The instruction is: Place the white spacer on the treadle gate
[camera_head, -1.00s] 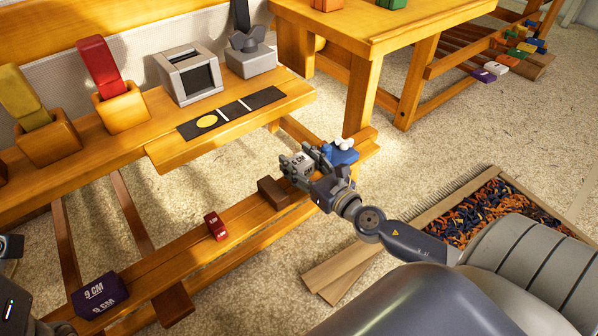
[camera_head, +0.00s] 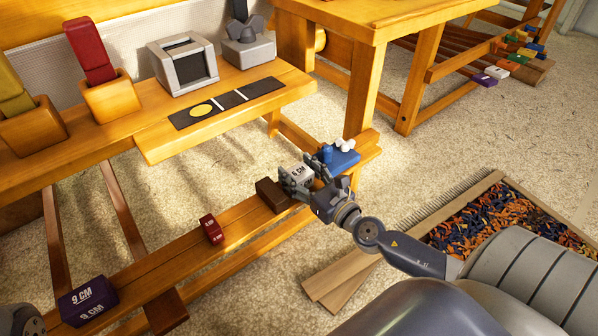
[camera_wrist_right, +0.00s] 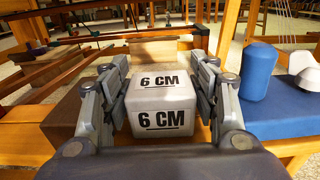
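The white spacer (camera_head: 300,174), a block marked "6 CM", sits between the fingers of my right gripper (camera_head: 305,181). In the right wrist view the spacer (camera_wrist_right: 161,100) is upright, label towards me, with finger pads against both sides. My right gripper (camera_wrist_right: 163,105) looks shut on it. They are at the right end of the low wooden beam (camera_head: 245,222), between a dark brown block (camera_head: 272,195) and a blue pad (camera_head: 343,160). The spacer's underside is hidden, so I cannot tell whether it rests on anything. I cannot tell which part is the treadle gate. My left gripper is out of view.
A small red block (camera_head: 211,229) and a purple "9 CM" block (camera_head: 88,300) sit along the beam. A blue peg (camera_wrist_right: 257,72) stands on the pad, close to the right fingers. The bench shelf (camera_head: 150,143) is above, with a dark strip (camera_head: 228,103).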

